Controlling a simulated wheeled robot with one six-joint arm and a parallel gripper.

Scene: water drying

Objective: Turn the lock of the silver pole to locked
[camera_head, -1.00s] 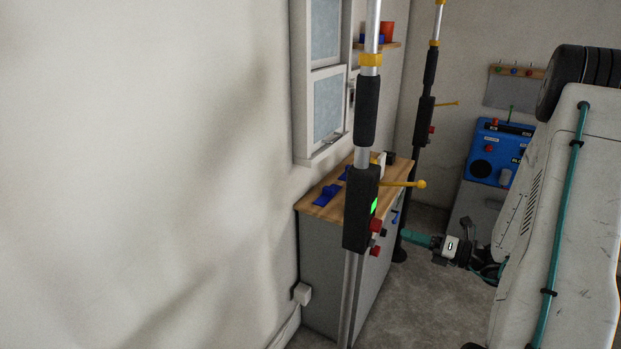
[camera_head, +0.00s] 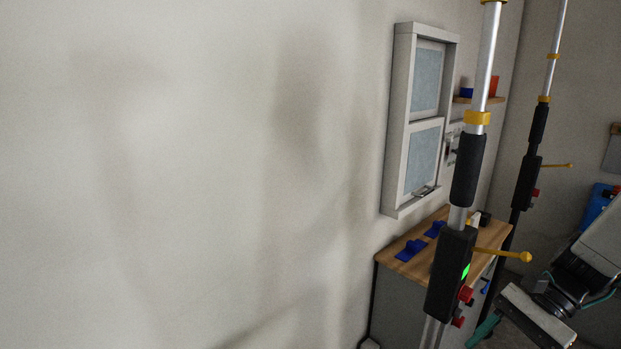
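The silver pole (camera_head: 484,70) stands upright, slightly tilted in the head view, right of centre. My gripper (camera_head: 484,329) is at the lower right, apart from the box, with a teal finger showing. Its opening is hidden.
A second, similar pole (camera_head: 527,180) with its own yellow lever stands behind to the right. A wood-topped cabinet (camera_head: 405,268) with blue items stands behind the silver pole, below a window (camera_head: 420,110). The wall (camera_head: 200,150) fills the left. A blue machine (camera_head: 598,203) shows at the right edge.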

